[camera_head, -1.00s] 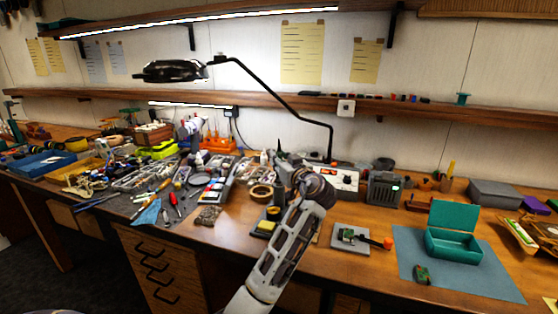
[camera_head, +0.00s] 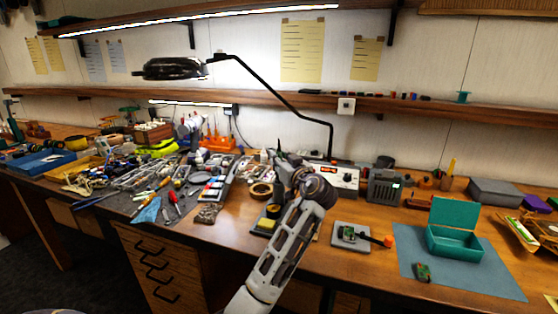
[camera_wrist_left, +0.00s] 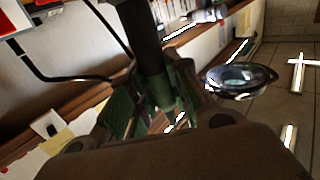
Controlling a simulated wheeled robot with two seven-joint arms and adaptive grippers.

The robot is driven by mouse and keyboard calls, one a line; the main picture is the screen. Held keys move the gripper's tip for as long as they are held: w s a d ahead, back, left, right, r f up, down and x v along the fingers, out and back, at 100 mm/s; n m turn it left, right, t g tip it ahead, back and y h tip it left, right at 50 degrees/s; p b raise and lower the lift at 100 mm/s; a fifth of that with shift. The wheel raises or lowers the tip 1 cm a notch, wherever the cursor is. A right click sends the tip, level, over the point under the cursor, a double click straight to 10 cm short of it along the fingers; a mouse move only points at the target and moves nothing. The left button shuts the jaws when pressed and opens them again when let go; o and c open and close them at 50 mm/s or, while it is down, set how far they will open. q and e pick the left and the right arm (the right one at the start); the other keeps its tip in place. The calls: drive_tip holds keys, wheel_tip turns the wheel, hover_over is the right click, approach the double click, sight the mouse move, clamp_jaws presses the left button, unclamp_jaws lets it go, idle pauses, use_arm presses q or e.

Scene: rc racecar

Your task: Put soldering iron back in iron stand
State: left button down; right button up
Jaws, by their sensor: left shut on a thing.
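My left gripper (camera_head: 282,160) is over the middle of the bench, its arm rising from the bottom of the head view. In the left wrist view its green-padded fingers (camera_wrist_left: 154,100) are shut on a dark cylindrical handle (camera_wrist_left: 148,50), which looks like the soldering iron's; its tip is not clear. A dark holder (camera_head: 273,211) with a yellow sponge (camera_head: 266,225), apparently the iron stand, sits on the bench just left of my forearm, partly hidden by it. My right gripper is not in view.
A white station box (camera_head: 345,180) and a dark grey box (camera_head: 384,187) stand right of my wrist. A tape roll (camera_head: 260,191) and cluttered tools lie to the left. A lamp arm (camera_head: 290,101) hangs above. An open teal box (camera_head: 455,240) is at the right.

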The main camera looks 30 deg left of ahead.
use_arm(q)
drive_tip(key=c, duration=1.3)
unclamp_jaws()
drive_tip(key=shift+o, duration=0.3)
drive_tip(key=o, duration=0.4)
drive_tip(key=shift+s+d, duration=0.1)
drive_tip(key=shift+d, duration=0.1)
drive_tip(key=shift+s+d+r, duration=0.25)
drive_tip(key=shift+s+d, duration=0.15)
drive_tip(key=shift+d, duration=0.25)
drive_tip(key=shift+s+d+r, duration=0.2)
drive_tip(key=shift+s+d, duration=0.2)
drive_tip(key=shift+d, duration=0.25)
drive_tip(key=shift+s+d+r, duration=0.25)
drive_tip(key=shift+s+d, duration=0.15)
drive_tip(key=shift+d, duration=0.25)
drive_tip(key=shift+s+d+r, duration=0.3)
drive_tip(key=shift+s+d, duration=0.25)
drive_tip(key=shift+d, duration=0.3)
